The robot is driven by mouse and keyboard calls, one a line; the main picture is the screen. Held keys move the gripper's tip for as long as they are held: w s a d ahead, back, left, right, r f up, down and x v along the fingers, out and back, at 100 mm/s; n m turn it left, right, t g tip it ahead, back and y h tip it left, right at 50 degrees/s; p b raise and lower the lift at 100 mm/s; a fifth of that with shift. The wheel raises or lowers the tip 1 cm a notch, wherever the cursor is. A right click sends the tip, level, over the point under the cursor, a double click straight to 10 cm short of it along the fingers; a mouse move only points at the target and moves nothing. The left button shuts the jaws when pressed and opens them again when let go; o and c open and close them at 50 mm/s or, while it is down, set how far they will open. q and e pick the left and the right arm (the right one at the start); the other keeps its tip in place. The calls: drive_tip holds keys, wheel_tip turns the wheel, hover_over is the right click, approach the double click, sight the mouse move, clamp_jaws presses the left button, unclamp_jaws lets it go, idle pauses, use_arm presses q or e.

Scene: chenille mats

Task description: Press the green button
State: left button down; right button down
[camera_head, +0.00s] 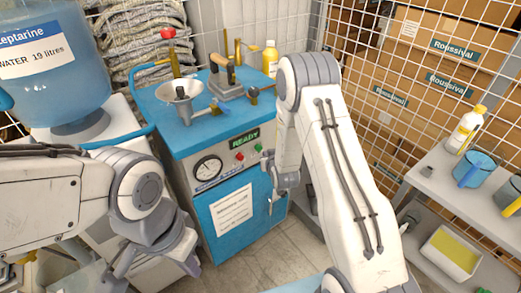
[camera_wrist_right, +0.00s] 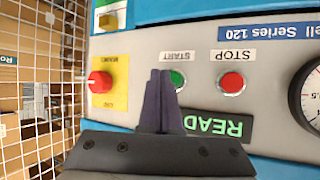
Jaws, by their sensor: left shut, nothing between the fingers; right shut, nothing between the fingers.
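The green button (camera_wrist_right: 177,79) is on the machine's grey panel, beside a START label that appears upside down in the right wrist view. The fingertips partly cover it. In the head view the green button (camera_head: 258,147) shows small, right of the red one. My right gripper (camera_wrist_right: 161,75) is shut and empty, its fingertips just beside and in front of the green button; I cannot tell if they touch it. In the head view my right gripper (camera_head: 267,160) is at the panel's right end. My left gripper (camera_head: 191,267) is shut and empty, low in front of the machine.
A red STOP button (camera_wrist_right: 232,82) is close beside the green one, with the READY display (camera_wrist_right: 218,125) near both. A red knob (camera_wrist_right: 99,82) on a yellow plate is on the other side. A wire mesh fence (camera_head: 350,60) stands behind. A shelf (camera_head: 440,175) is at right.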

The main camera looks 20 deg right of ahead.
drive_tip(key=shift+w+a, duration=0.15)
drive_tip(key=shift+w, duration=0.25)
drive_tip(key=shift+w+a+b, duration=0.15)
drive_tip(key=shift+w+b, duration=0.15)
drive_tip(key=shift+w, duration=0.15)
idle(0.7)
drive_tip(key=shift+s, duration=0.15)
idle(0.3)
drive_tip(key=shift+s+d, duration=0.3)
drive_tip(key=shift+s, duration=0.4)
drive_tip(key=shift+s, duration=0.15)
drive_tip(key=s, duration=0.1)
drive_tip(key=s+d, duration=0.1)
drive_tip(key=s, duration=0.2)
drive_tip(key=shift+s+d+b, duration=0.2)
drive_tip(key=shift+d+b, duration=0.15)
idle(0.4)
